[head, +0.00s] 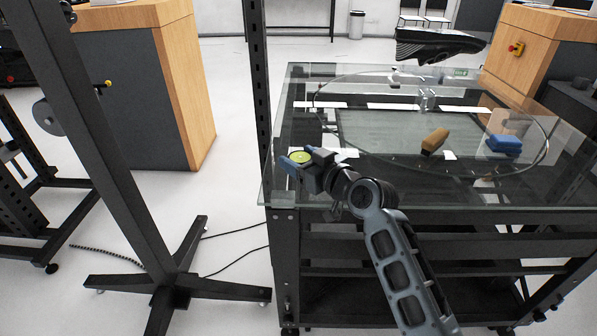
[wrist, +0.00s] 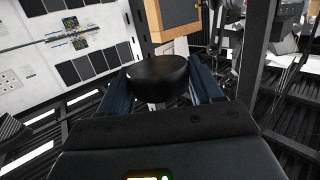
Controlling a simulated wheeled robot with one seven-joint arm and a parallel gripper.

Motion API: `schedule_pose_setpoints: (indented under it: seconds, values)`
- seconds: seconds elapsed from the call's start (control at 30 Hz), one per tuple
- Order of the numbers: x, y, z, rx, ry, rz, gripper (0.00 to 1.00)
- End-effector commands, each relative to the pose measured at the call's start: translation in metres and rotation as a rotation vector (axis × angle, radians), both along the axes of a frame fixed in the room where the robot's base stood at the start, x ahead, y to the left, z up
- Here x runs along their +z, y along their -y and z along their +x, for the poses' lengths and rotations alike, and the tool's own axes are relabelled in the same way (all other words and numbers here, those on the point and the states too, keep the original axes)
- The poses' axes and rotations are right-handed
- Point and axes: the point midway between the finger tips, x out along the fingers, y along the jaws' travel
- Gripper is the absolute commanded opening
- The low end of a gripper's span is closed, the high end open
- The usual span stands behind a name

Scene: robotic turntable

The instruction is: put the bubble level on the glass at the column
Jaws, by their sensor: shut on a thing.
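The bubble level (head: 301,157) is a small round piece with a yellow-green face, and in the head view it sits between the fingers of my gripper (head: 298,161). In the wrist view the bubble level (wrist: 160,76) shows as a dark round body between the two blue-grey fingers of my gripper (wrist: 158,92). It is held near the left edge of the glass (head: 283,185). The column (head: 258,75) is a dark upright post behind my gripper, at the left side of the glass table. I cannot tell whether the level touches the glass.
A brown block (head: 435,141) and a blue block (head: 503,145) lie on the right part of the turntable. A dark shoe-like object (head: 440,45) shows above the far right edge. A black stand (head: 165,270) is on the floor at left. The front-left glass looks clear.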

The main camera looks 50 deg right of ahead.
Motion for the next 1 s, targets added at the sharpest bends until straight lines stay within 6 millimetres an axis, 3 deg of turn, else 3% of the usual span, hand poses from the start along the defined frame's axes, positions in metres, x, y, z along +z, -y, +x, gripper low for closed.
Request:
schedule_pose_setpoints:
  seconds: [0.4, 0.83, 0.87, 1.0]
  values:
    - [-0.042, -0.003, 0.004, 0.000, -0.001, -0.001, 0.32]
    - [-0.047, -0.003, 0.004, 0.000, 0.001, -0.001, 0.32]
    - [-0.046, -0.003, 0.004, 0.000, 0.000, -0.001, 0.67]
    - [-0.046, -0.003, 0.004, 0.000, 0.000, -0.001, 0.80]
